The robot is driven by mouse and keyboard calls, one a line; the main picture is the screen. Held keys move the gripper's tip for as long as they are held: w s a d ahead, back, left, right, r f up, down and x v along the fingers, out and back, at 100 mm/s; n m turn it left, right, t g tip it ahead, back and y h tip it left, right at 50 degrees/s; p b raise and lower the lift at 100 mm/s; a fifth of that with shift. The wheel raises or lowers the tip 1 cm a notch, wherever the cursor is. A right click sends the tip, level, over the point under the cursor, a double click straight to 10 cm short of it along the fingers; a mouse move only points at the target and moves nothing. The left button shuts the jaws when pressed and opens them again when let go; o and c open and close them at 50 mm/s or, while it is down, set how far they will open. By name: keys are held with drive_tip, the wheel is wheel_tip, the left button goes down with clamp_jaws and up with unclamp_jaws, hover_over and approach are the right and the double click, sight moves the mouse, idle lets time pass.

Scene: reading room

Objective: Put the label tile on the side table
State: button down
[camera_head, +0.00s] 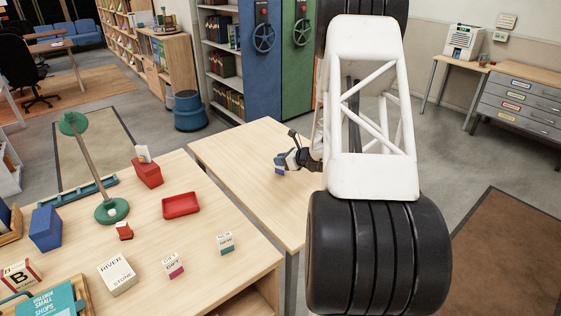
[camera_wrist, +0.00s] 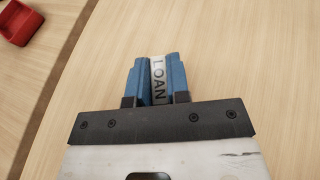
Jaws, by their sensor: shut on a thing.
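The label tile (camera_wrist: 158,80) is a small white block printed LOAN, upright between the blue fingers of my gripper (camera_wrist: 157,78) in the wrist view. My gripper is shut on it. In the head view my gripper (camera_head: 279,165) is over the side table (camera_head: 235,150), the pale wooden table in the middle. The tile is mostly hidden there by the fingers, and I cannot tell whether it touches the tabletop.
The nearer desk (camera_head: 205,285) bears a red tray (camera_head: 181,205), a green lamp (camera_head: 111,211), a RIVER STONE block (camera_head: 117,274) and two other label blocks (camera_head: 173,265) (camera_head: 225,243). The side table around my gripper is clear. Tall blue and green cabinets (camera_head: 262,60) stand behind.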

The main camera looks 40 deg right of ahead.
drive_tip(key=shift+f, duration=0.3)
drive_tip(key=c, duration=1.1)
unclamp_jaws()
drive_tip(key=shift+r, duration=0.1)
drive_tip(key=shift+s+r, duration=0.1)
drive_tip(key=shift+s, duration=0.05)
drive_tip(key=v, duration=1.1)
drive_tip(key=shift+s+r, duration=0.2)
drive_tip(key=shift+s, duration=0.1)
drive_tip(key=shift+d, duration=0.15)
